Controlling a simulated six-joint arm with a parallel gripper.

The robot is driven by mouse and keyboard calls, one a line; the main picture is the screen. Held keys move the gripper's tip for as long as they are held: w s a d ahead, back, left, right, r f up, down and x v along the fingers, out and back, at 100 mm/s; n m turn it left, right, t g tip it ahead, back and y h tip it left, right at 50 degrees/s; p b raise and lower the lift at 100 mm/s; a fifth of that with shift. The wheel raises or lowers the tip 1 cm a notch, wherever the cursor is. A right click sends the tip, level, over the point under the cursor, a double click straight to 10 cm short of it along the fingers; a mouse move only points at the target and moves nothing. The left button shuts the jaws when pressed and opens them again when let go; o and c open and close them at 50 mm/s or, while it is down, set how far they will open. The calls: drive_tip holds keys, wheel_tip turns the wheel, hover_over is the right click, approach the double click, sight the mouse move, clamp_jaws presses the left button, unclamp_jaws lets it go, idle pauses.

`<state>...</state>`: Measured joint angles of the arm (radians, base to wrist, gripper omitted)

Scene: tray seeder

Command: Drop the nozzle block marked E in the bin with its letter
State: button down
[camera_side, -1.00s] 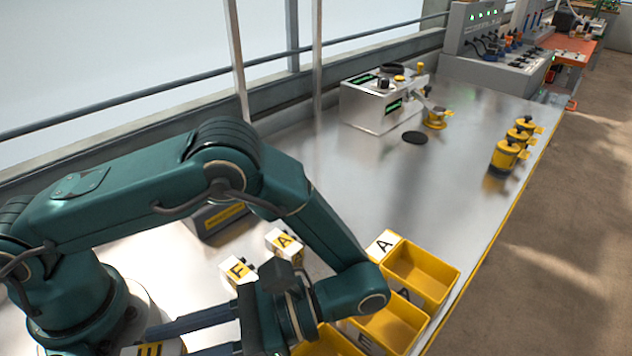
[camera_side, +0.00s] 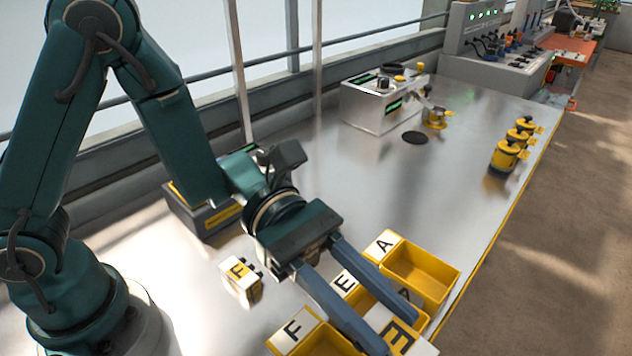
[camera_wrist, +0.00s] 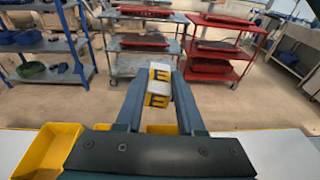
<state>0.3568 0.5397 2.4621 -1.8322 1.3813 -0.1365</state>
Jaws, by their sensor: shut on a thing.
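The nozzle block marked E (camera_side: 402,334) is white and yellow with a black E. My gripper (camera_side: 397,332) is shut on it and holds it above the front part of the bins, at the lower edge of the side view. In the wrist view the block (camera_wrist: 159,84) is between the fingertips of my gripper (camera_wrist: 157,95). The yellow bin labelled E (camera_side: 345,281) is the middle one, partly hidden by my fingers. I cannot tell the block's height above it. The bin labelled A (camera_side: 446,271) is behind it, the bin labelled F (camera_side: 296,332) in front.
A block marked F (camera_side: 239,277) stands on the table left of the bins. A grey box (camera_side: 205,217) is behind it. A control box (camera_side: 378,103) and yellow canisters (camera_side: 505,156) stand farther off. The table beyond the bins is largely clear.

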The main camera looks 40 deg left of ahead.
drive_tip(key=w+a+n+t, duration=0.2)
drive_tip(key=w+n+t, duration=0.2)
drive_tip(key=w+t, duration=0.2)
wheel_tip(320, 180, down, 7)
drive_tip(key=shift+w+a+r+y, duration=0.2)
drive_tip(key=shift+y, duration=0.2)
drive_tip(key=shift+c, duration=2.2)
unclamp_jaws()
drive_tip(key=w+a+r, duration=0.2)
drive_tip(key=a+r, duration=0.9)
drive_tip(key=shift+w+a, duration=0.2)
drive_tip(key=shift+w, duration=0.15)
drive_tip(key=shift+d, duration=0.1)
